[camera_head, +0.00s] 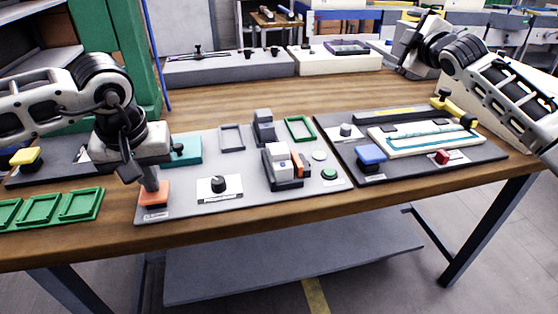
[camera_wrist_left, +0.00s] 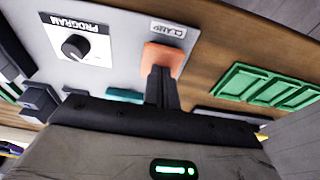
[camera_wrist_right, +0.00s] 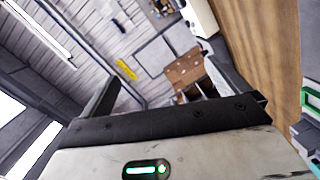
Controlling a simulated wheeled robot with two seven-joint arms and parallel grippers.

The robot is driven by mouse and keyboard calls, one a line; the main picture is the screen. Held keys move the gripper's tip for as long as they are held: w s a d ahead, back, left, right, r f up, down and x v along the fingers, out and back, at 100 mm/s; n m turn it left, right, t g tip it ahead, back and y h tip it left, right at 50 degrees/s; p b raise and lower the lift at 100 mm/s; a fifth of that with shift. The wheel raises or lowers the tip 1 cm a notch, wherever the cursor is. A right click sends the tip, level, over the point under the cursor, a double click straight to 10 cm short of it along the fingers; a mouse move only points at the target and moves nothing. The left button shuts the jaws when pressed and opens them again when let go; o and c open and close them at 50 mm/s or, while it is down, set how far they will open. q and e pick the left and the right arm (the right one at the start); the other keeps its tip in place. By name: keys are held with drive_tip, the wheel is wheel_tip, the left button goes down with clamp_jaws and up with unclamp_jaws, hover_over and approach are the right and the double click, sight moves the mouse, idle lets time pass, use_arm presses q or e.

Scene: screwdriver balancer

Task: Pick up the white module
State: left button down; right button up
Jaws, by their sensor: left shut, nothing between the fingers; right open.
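A white module (camera_head: 277,156), a small block with a blue mark, sits in a dark holder (camera_head: 288,182) on the middle grey panel, with an orange-brown part beside it. My left gripper (camera_head: 150,180) is shut and empty, pointing down at the orange CLAMP button (camera_head: 154,195), left of the module. In the left wrist view its closed fingers (camera_wrist_left: 160,78) meet the orange button (camera_wrist_left: 163,57); firm contact is hard to tell. My right gripper (camera_head: 410,45) is open and empty, raised at the back right, far from the module. The right wrist view shows only background between its fingers (camera_wrist_right: 165,88).
A dark panel (camera_head: 400,175) lies right. Green trays (camera_head: 80,205) lie left.

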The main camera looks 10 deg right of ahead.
use_arm(q)
drive_tip(key=shift+f, duration=0.1)
use_arm(e)
drive_tip(key=w+a+f+g+y, duration=0.2)
drive_tip(key=a+f+g, duration=0.2)
drive_tip(key=a, duration=0.6)
drive_tip(key=n+g, duration=0.5)
drive_tip(key=g, duration=0.7)
hover_over(279, 148)
drive_tip(key=shift+g+h, duration=0.3)
drive_tip(key=shift+h, duration=0.1)
drive_tip(key=f, duration=0.6)
drive_tip(key=shift+s+a+f, duration=0.1)
drive_tip(key=shift+s+f, duration=0.1)
drive_tip(key=shift+w+f, duration=0.2)
drive_tip(key=shift+f, duration=2.65)
drive_tip(key=c, duration=1.2)
drive_tip(key=shift+o, duration=0.2)
drive_tip(key=shift+r, duration=0.15)
